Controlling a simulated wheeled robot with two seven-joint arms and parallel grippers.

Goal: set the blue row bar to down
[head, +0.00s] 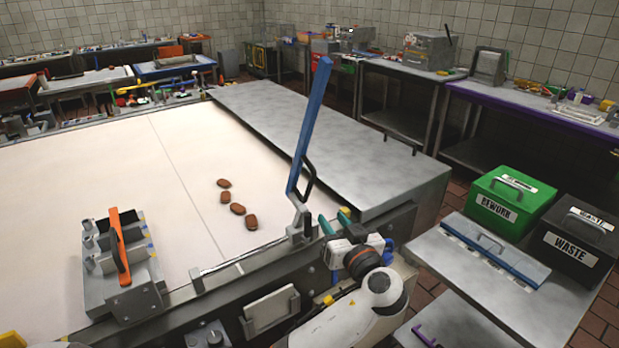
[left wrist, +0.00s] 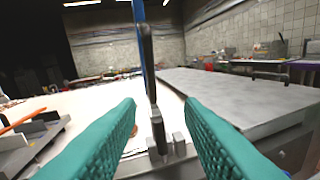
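The blue row bar (head: 310,125) stands raised and tilted in the head view, its top leaning right. A black handle is on its lower part, and its foot is at a metal bracket on the near edge of the pale work surface (head: 130,185). My left gripper (head: 336,222) is just right of the bar's foot. In the left wrist view its teal fingers (left wrist: 160,110) are wide apart and empty. The blue bar (left wrist: 138,12) and its black handle (left wrist: 149,65) show upright ahead, in line with the gap. My right gripper is not in view.
Several brown pieces (head: 237,209) lie on the pale surface. An orange-handled metal fixture (head: 119,248) stands at its left front. A grey bench top (head: 300,130) lies behind the bar. A green REWORK box (head: 505,203) and black WASTE box (head: 572,240) stand right.

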